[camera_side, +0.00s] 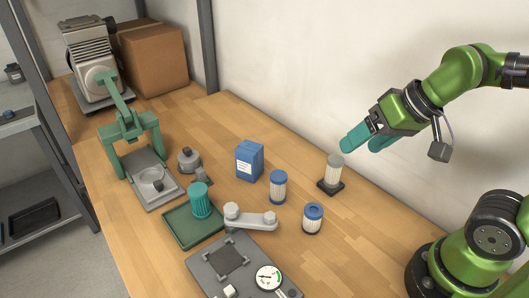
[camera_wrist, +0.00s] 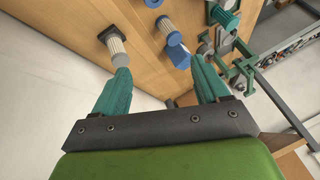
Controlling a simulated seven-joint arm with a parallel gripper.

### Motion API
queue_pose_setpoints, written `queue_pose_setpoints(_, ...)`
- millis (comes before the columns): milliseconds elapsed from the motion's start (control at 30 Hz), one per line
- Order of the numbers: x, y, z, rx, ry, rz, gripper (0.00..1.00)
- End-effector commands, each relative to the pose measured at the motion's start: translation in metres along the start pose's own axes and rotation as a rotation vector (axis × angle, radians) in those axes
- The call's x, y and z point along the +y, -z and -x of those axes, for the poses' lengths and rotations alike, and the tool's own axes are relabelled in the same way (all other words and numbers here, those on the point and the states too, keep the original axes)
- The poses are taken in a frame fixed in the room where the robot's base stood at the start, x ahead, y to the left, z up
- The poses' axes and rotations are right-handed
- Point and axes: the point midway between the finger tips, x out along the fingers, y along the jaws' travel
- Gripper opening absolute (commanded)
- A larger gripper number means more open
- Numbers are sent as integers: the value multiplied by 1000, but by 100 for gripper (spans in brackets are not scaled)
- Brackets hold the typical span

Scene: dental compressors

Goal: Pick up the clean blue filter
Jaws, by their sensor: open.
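Two white pleated filters with blue ends stand upright on the wooden bench. One blue filter (camera_side: 278,187) is near the blue box, and the other blue filter (camera_side: 313,218) is closer to the front. I cannot tell from their look which is the clean one. In the wrist view, one blue filter (camera_wrist: 167,25) shows beyond the fingers, and another (camera_wrist: 153,3) is cut by the top edge. My gripper (camera_side: 362,140) is open and empty, in the air above and right of the filters. Its teal fingers (camera_wrist: 160,72) are well apart, touching nothing.
A grey-topped filter (camera_side: 333,168) stands on a dark base beneath my gripper. A blue box (camera_side: 250,160), a green tray (camera_side: 190,232) with a teal filter (camera_side: 200,200), a grey lever arm (camera_side: 250,218) and a gauge plate (camera_side: 225,262) are nearby. The wall is behind.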

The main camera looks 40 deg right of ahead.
Motion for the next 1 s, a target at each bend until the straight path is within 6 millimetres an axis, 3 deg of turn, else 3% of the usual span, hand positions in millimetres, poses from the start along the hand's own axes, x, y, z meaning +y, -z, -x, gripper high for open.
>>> queue_pose_setpoints(67,-8,-1,-16,-85,-24,139,74)
queue_pose_setpoints(333,-29,-4,-54,-347,6,987,74)
queue_pose_setpoints(700,-46,-5,-85,-585,311,2122,74)
queue_pose_setpoints(833,-47,-1,-83,-597,421,2410,74)
queue_pose_setpoints(1000,-46,-1,-80,-595,516,2612,74)
